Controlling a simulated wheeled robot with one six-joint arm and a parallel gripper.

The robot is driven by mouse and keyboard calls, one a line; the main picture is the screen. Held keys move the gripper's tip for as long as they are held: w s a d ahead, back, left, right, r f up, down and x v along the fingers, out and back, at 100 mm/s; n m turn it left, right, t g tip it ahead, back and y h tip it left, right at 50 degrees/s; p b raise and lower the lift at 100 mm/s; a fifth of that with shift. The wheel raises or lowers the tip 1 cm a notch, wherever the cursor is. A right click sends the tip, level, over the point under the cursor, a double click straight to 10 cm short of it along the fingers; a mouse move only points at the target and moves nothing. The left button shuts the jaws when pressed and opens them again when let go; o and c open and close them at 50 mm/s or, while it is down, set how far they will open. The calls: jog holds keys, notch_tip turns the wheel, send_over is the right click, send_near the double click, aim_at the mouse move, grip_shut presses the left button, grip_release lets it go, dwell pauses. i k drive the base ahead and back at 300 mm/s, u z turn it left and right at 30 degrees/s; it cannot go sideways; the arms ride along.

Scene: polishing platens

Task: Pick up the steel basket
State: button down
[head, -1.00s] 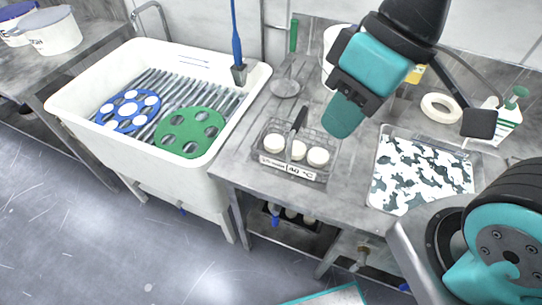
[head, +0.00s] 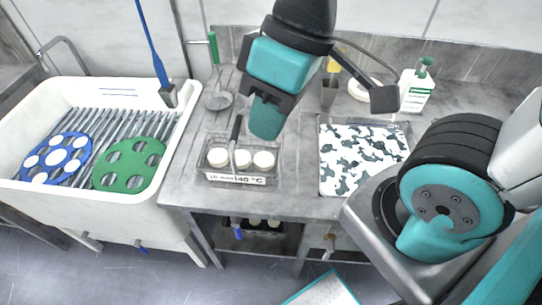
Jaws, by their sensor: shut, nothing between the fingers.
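The steel basket (head: 271,174) is a wire basket on the steel counter, left of centre in the head view. It holds several white round pieces and has a dark upright handle (head: 236,134). A white label (head: 234,178) reading 40 °C is on its front. My gripper (head: 267,122), teal and black, points down. In the picture it is just above and right of the basket's handle, apart from the basket as far as I can tell. It is shut and empty.
A white sink (head: 180,140) at left holds a blue disc (head: 73,150) and a green disc (head: 128,165) on a rack. A tray (head: 316,160) with a patterned sheet lies right of the basket.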

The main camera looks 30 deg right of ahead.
aim_at(234, 175)
jog(key=z, duration=1.2)
jog(key=k, duration=1)
jog(key=u, duration=2.25)
jog(key=i, duration=1.35)
jog(key=z, duration=1.75)
